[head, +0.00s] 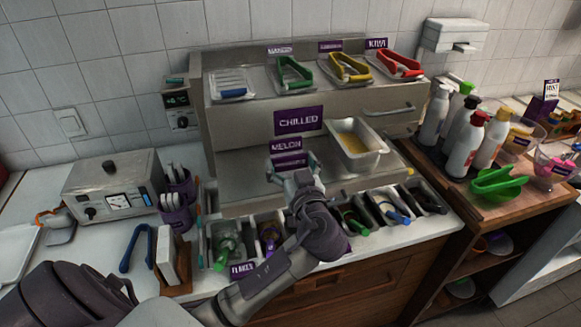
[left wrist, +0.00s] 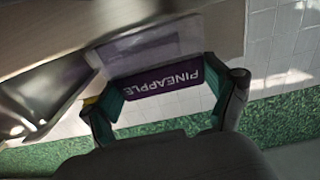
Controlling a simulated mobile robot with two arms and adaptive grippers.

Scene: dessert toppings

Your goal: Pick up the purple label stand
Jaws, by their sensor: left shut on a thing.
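In the left wrist view, a purple label stand reading PINEAPPLE (left wrist: 160,80) shows upside down between the two fingers of my left gripper (left wrist: 167,100), which is shut on it. In the head view, my left gripper (head: 291,170) is at the front of the steel counter unit, with purple label surfaces between and just above its fingertips. The upper one reads MELON (head: 286,145); the writing on the lower one is too small to read. The stand's base is hidden. My right gripper is in neither view.
A steel pan (head: 357,150) of yellow filling sits right of the gripper. Bins with tongs and scoops line the counter front. A CHILLED sign (head: 299,121) is on the riser behind.

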